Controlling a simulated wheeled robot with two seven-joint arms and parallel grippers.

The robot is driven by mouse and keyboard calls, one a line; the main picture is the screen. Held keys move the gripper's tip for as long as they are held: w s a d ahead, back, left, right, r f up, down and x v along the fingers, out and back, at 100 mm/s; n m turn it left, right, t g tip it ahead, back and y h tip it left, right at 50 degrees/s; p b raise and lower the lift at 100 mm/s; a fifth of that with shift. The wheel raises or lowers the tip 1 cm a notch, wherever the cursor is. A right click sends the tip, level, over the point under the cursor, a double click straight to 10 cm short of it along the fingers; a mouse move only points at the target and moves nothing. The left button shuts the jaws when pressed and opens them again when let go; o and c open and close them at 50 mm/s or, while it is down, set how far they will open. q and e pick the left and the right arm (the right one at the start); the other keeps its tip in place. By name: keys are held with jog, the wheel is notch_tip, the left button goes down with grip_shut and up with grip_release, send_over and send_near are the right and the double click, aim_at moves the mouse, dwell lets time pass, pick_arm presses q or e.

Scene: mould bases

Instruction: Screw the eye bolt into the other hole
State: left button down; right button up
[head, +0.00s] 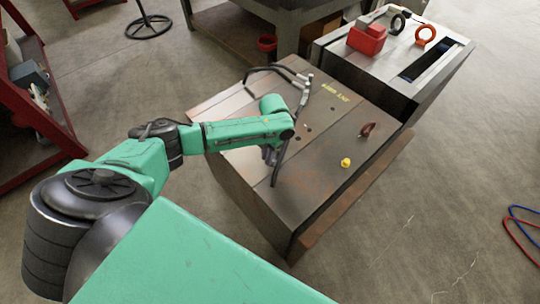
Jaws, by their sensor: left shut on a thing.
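The mould base (315,160) is a large grey steel block with a few small dark holes in its top. My left gripper (270,157) points down low over the top, near the middle of the block. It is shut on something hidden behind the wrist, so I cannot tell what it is. A dark red piece (366,130), perhaps an eye bolt, stands on the right part of the top, apart from the gripper. My right gripper is out of view.
A yellow piece (346,162) sits near the block's right edge. A thin dark curved bar or hose runs beside my wrist. A red box (367,39) stands on the second block (460,62). A red rack (30,120) is at left. Red and blue hoses (520,232) lie at right.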

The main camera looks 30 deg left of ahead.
pick_arm(q)
jog(key=m, duration=0.3)
jog(key=shift+a+f, duration=0.1)
jog(key=shift+a, duration=0.25)
jog(key=c, duration=0.7)
grip_release()
jog(key=shift+w, duration=0.1)
notch_tip(320, 180, up, 6)
jog(key=p, duration=0.5)
jog(key=shift+f, duration=0.45)
